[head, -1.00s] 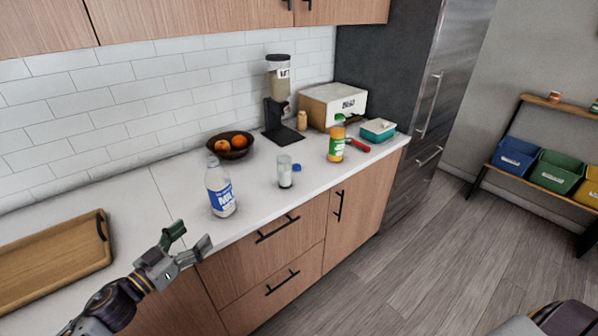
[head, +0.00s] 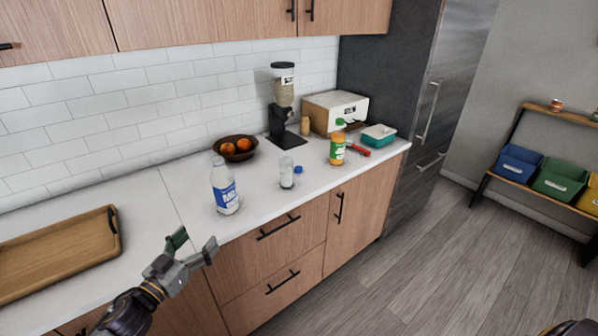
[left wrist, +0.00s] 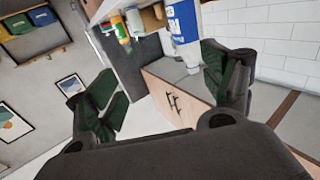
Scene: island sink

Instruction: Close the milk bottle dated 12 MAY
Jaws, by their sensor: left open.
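A milk bottle (head: 226,190) with a blue and white label stands upright near the counter's front edge. I see no coloured cap on its neck, and no date can be read. A small blue cap (head: 298,170) lies on the counter beside a glass (head: 287,173) with something whitish in it. My left gripper (head: 194,243) is open and empty, in front of the counter edge, lower left of the bottle in the head view. In the left wrist view, the bottle (left wrist: 183,24) shows upside down beyond the open fingers (left wrist: 162,88), apart from them.
A juice bottle (head: 337,150) with a green top, a fruit bowl (head: 233,148), a dispenser (head: 283,105), a bread box (head: 334,112) and a teal container (head: 379,136) stand farther back or right. A wooden tray (head: 60,252) lies left. The counter around the milk bottle is clear.

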